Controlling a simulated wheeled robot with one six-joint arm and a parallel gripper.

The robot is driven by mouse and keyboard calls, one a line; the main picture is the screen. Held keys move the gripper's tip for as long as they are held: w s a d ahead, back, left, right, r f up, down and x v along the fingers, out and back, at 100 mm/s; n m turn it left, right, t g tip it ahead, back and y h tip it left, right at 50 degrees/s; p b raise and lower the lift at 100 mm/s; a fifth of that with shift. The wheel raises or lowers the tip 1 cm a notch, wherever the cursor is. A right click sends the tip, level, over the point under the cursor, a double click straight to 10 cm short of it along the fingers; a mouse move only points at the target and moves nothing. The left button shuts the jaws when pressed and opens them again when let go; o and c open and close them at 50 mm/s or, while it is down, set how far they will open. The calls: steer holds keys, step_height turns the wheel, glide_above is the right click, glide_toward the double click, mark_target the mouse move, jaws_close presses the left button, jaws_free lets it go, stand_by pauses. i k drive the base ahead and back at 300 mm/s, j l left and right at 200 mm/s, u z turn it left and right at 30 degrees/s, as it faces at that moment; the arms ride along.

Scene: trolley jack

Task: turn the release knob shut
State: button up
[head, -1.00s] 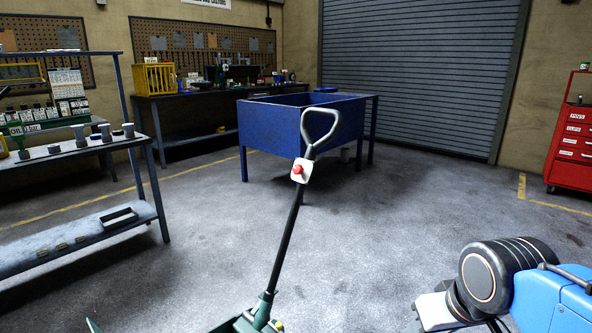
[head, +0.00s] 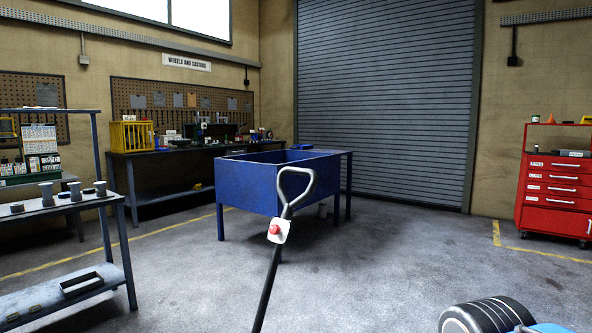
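The jack's dark handle (head: 266,290) rises from the bottom edge and leans slightly to the right, ending in a grey loop grip (head: 297,185). A red knob (head: 275,229) sits on a white plate (head: 283,236) just below the grip; I cannot tell its turn position. The jack's green body is below the frame. Nothing touches the handle or the knob.
A blue bin on legs (head: 250,187) stands behind the handle. A shelf rack (head: 122,240) is at left, a workbench (head: 165,155) behind it, and a red tool cabinet (head: 555,195) at right. The floor (head: 400,260) between is clear.

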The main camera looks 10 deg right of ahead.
mark_target(275, 229)
steer(key=i+l+u, duration=0.1)
steer(key=i+u, duration=0.3)
steer(key=i+l+u, duration=0.2)
steer(key=i+u, duration=0.2)
